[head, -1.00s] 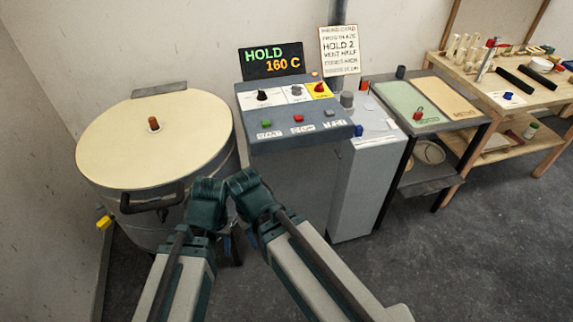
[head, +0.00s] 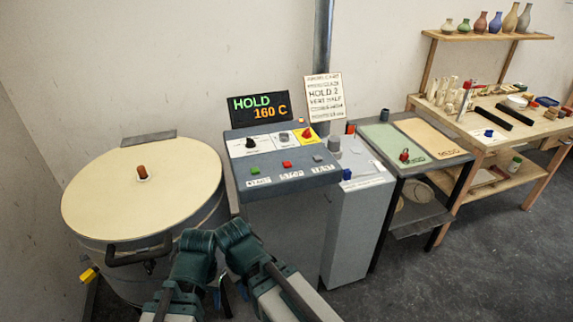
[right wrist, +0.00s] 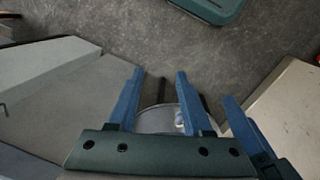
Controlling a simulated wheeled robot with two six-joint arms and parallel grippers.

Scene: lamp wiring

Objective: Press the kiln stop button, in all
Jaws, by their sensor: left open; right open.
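The kiln control panel (head: 285,184) is a blue-grey sloped box. On its lower row, the red stop button (head: 286,164) sits between a green button (head: 255,170) and a grey button (head: 317,158). The red button is in plain view and nothing touches it. My left gripper (head: 217,292) hangs low in front of the panel, open and mostly hidden behind the wrists. My right gripper (right wrist: 160,72) is open and empty over grey floor in the right wrist view. A further blue finger beside it seems to be the left gripper's.
The round kiln (head: 138,195) with its cream lid stands left of the panel. A display (head: 260,107) reads HOLD 160 C. A white card (head: 323,99) hangs beside it. A grey cabinet (head: 350,220) and a side table (head: 445,157) stand to the right.

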